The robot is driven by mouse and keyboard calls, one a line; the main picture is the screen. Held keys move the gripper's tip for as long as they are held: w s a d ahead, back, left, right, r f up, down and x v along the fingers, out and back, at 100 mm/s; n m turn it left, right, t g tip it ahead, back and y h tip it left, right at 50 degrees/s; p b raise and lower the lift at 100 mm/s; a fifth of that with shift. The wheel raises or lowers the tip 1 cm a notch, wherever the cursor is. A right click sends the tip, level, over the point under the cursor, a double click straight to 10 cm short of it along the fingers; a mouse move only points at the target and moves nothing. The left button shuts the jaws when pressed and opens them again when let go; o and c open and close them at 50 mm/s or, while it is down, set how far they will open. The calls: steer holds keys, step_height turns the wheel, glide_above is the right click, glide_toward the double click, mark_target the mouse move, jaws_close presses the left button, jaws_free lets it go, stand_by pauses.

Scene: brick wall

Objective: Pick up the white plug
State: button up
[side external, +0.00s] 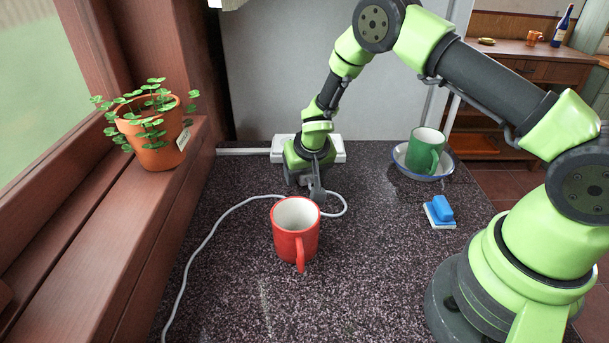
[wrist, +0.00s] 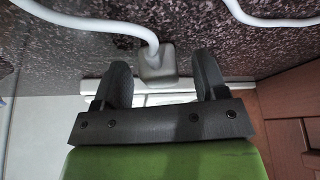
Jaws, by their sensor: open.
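The white plug (wrist: 157,66) shows in the wrist view as a pale block with a thick white cable rising from it. It sits against the white socket strip (wrist: 240,83). My gripper (wrist: 163,75) is open, with one dark finger on each side of the plug. There is a visible gap on the right, and the left finger looks closer. In the side view my gripper (side external: 316,190) is low over the dark counter, in front of the socket strip (side external: 279,149), and hides the plug. The white cable (side external: 232,211) loops beside the gripper.
A red mug (side external: 296,230) stands close in front of my gripper. A green mug (side external: 425,150) sits in a white bowl (side external: 438,172) to the right, near a blue sponge-like block (side external: 440,211). A potted plant (side external: 155,140) stands on the wooden sill. The front counter is mostly clear.

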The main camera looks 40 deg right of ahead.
steer(key=c, duration=1.1)
steer(key=shift+r, duration=0.15)
step_height(320, 180, up, 9)
steer(key=shift+d+r, duration=0.1)
steer(key=shift+r, duration=0.05)
steer(key=shift+w+d+r, duration=0.15)
steer(key=shift+d, duration=0.1)
steer(key=w+d+n+y, duration=0.1)
steer(key=d+n, duration=0.2)
steer(key=w+d+n+y, duration=0.1)
steer(key=d+n, duration=0.2)
steer(key=w+d+n+y, duration=0.1)
steer(key=d+n, duration=0.2)
steer(key=d, duration=0.1)
steer(key=shift+w+f+n+y, duration=0.25)
steer(key=shift+n+y, duration=0.05)
steer(key=shift+y, duration=0.1)
steer(key=n, duration=0.1)
steer(key=d+n, duration=0.1)
steer(key=shift+w+r+n+y, duration=0.2)
steer(key=shift+r+n+y, duration=0.1)
steer(key=shift+y, duration=0.1)
steer(key=shift+d+r+n+g+y, duration=0.15)
steer(key=shift+n+g, duration=0.05)
steer(key=shift+n, duration=0.3)
steer(key=shift+d+r+n+g+y, duration=0.1)
steer(key=shift+d+n+g+y, duration=0.1)
steer(key=shift+n, duration=0.3)
